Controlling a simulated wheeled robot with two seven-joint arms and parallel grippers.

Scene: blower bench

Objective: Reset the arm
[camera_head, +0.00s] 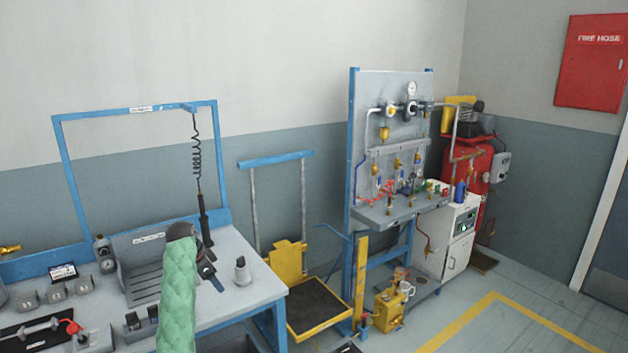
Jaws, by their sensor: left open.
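My left arm, in a green quilted sleeve (176,305), rises from the bottom edge in front of the workbench (245,300). My left gripper (209,272) is dark and small at the end of this arm, over the right part of the bench top. It is open, and I see nothing held in it. The sleeve hides part of the bench behind it. My right gripper is not in view.
A grey fixture (140,270) stands left of my arm, and a small grey part (242,271) stands to its right. A tool on a coiled cord (204,222) hangs close behind the gripper. A yellow trolley (290,262) and a gauge panel (395,140) stand farther right.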

